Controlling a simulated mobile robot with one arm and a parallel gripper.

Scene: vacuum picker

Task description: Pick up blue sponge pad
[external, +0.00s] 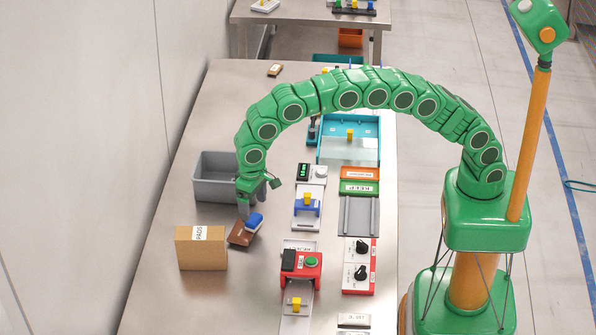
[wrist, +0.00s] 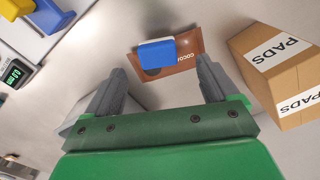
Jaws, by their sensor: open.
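The blue sponge pad (external: 254,221) is a small blue block with a paler side. It rests on or against a brown packet (external: 240,236) on the steel table, left of the middle in the external view. In the wrist view the blue sponge pad (wrist: 157,53) lies over the brown packet (wrist: 184,60), just beyond my fingertips. My gripper (wrist: 166,80) is open, its two grey fingers apart with nothing between them. In the external view my gripper (external: 247,208) hangs down close to the pad and partly blocks the view there.
A cardboard box marked PADS (external: 201,248) stands left of the packet; it is at the right in the wrist view (wrist: 285,75). A grey bin (external: 212,182) stands behind. Several devices and trays, including a red machine (external: 301,268), line the table's right side.

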